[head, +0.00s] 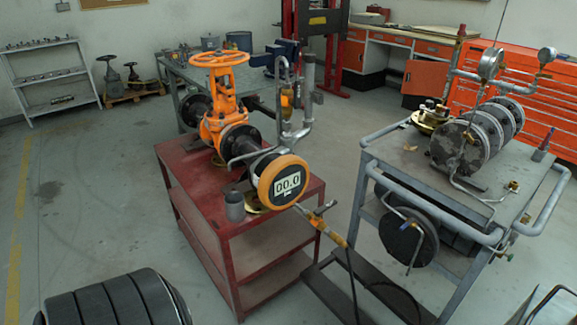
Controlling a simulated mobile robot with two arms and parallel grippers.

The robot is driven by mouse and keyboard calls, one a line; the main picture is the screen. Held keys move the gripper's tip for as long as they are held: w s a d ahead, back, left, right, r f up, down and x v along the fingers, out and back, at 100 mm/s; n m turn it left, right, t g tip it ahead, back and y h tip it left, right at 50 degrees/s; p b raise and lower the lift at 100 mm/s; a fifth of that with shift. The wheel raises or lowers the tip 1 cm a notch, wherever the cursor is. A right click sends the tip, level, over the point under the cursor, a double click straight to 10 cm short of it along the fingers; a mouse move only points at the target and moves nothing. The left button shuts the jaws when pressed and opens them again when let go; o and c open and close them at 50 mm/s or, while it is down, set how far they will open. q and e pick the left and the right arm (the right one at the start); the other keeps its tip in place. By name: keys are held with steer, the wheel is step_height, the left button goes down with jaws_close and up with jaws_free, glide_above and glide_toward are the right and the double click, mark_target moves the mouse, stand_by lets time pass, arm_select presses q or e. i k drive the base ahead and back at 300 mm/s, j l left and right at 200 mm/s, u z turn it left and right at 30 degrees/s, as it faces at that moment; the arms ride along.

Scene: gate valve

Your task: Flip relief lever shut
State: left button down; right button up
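The orange gate valve (218,120) with its handwheel (219,58) stands on a red cart (180,160). A round orange-rimmed digital gauge (287,183) at its near end reads 00.0. A small grey lever-like handle (322,209) sticks out beside an orange-yellow fitting (332,235) right of the gauge, where a dark hose begins. I cannot tell for sure that this is the relief lever, or its position. An upright grey pipe assembly with a small orange part (288,102) stands behind the gauge. Neither of my grippers is in view.
A grey cart (375,150) with pipes, dial gauges (489,63) and dark flanged discs stands close on the right. A small grey cup (234,206) is on the red cart's near edge. Dark ribbed cylinders (115,300) fill the lower left. Floor left of the red cart is clear.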

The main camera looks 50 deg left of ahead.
mark_target(297, 103)
steer(key=u, duration=1.45)
